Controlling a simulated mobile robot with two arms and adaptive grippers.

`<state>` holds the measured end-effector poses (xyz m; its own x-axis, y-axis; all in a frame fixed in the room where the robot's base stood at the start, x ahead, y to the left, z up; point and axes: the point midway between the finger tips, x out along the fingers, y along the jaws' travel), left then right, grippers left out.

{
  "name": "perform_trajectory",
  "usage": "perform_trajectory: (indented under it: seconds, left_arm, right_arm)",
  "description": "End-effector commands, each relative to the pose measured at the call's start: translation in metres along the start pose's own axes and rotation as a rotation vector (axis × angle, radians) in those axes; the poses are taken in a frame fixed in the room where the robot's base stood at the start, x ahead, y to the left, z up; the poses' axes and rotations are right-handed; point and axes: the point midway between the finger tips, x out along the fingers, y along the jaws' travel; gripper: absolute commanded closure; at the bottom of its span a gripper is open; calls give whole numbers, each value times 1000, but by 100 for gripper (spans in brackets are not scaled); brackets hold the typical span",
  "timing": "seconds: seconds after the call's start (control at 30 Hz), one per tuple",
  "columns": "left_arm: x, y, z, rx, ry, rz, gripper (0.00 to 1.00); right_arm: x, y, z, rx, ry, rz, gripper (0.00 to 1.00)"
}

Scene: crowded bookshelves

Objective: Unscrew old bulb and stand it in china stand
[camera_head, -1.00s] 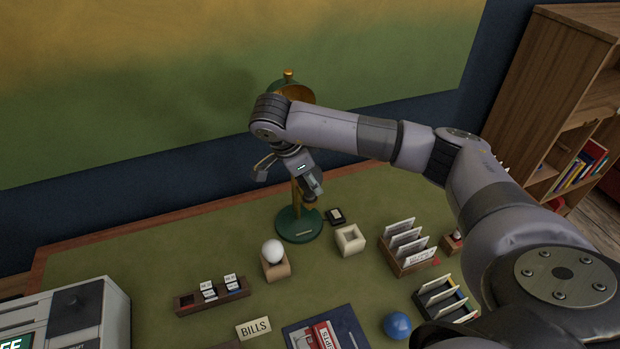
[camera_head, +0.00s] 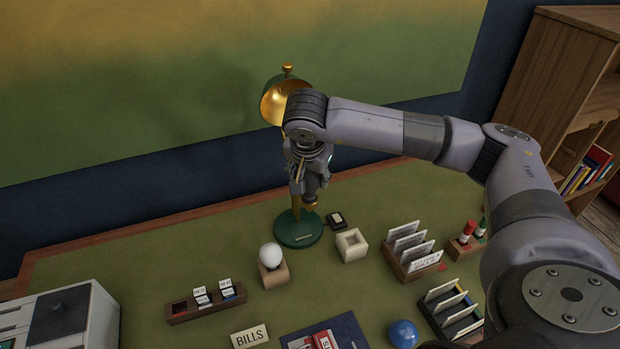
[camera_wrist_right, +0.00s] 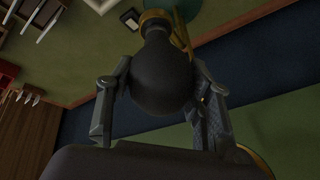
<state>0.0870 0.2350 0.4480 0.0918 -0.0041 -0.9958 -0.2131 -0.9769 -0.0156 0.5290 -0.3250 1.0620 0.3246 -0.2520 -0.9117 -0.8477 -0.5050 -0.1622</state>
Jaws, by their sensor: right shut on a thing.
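My right gripper (camera_head: 309,188) points down beside the lamp's brass post. In the right wrist view the gripper (camera_wrist_right: 160,95) is shut on a dark grey bulb (camera_wrist_right: 162,70), a finger on each side. The bulb's brass cap (camera_wrist_right: 155,16) points away from the palm, and in the head view this end hangs lowest. The lamp has a green base (camera_head: 298,229) and a brass-lined shade (camera_head: 275,101), partly hidden by my arm. A cream square holder (camera_head: 352,246), seemingly the china stand, stands empty right of the base. My left gripper is out of view.
A white bulb (camera_head: 270,256) stands in a wooden block left of the lamp base. A letter rack (camera_head: 413,256) and a pen block (camera_head: 467,247) stand to the right.

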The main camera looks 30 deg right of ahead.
Motion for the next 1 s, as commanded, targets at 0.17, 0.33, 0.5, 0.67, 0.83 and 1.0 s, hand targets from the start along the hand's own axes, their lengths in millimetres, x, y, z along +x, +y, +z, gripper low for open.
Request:
perform_trajectory:
  seconds: [0.17, 0.33, 0.5, 0.67, 0.83, 1.0]
  left_arm:
    - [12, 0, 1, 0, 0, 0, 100]
    - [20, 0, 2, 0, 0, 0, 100]
    - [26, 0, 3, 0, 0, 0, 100]
    - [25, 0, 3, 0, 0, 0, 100]
    - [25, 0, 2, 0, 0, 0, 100]
    - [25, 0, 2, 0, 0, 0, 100]
  right_arm:
    - [3, 1, 0, -120, -21, -50, 73]
    - [3, 1, 0, -248, -44, -104, 73]
    - [2, 1, 0, -362, -66, -150, 73]
    - [1, 0, 0, -393, -70, -162, 73]
    - [1, 0, 0, -391, -70, -161, 52]
    - [1, 0, 0, -390, -70, -161, 40]
